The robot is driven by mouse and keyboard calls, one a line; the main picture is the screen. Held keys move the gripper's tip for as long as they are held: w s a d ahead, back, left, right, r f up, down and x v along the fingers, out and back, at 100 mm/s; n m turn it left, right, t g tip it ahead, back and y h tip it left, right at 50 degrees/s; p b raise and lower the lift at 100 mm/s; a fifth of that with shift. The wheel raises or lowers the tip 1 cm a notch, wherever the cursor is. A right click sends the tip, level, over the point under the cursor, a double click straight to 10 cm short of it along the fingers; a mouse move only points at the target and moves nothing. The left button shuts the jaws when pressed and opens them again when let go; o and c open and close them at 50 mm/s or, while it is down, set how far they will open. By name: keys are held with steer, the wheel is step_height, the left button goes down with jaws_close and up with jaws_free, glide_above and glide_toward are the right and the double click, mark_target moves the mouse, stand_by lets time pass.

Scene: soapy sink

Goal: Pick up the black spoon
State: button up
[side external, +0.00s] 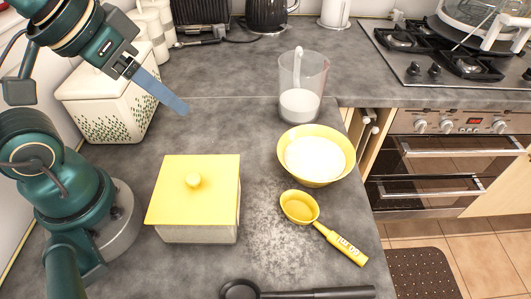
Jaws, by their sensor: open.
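The black spoon (310,294) lies on the grey counter at the bottom edge of the side external view. Its bowl is at the left and its handle points right; its lower part is cut off by the frame. My gripper (165,92) is at the upper left, raised above the counter, with its blue-grey jaws pointing down and to the right. It is open, with nothing seen between the jaws. It is well apart from the spoon, with the yellow-lidded box between them in the picture.
The yellow-lidded box (194,200) stands left of centre. A yellow measuring cup (340,243) lies just above the spoon amid spilled powder. A yellow bowl (318,176) of white powder and a clear jug (302,88) stand behind. The counter's right edge (372,215) is near.

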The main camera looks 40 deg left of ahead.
steer(key=w+d+r+m+g+h, duration=0.1)
steer(key=w+d+r+m, duration=0.1)
steer(key=w+d+r, duration=0.4)
steer(key=m+g+y, duration=0.1)
steer(key=m+g, duration=0.4)
steer(key=m, duration=0.2)
glide_above(333, 292)
step_height(333, 292, down, 18)
steer(key=shift+w+a+f, duration=0.1)
steer(key=shift+w+f, duration=0.05)
steer(key=shift+f, duration=0.1)
steer(key=shift+s+f, duration=0.2)
steer(key=shift+f, duration=2.4)
jaws_close()
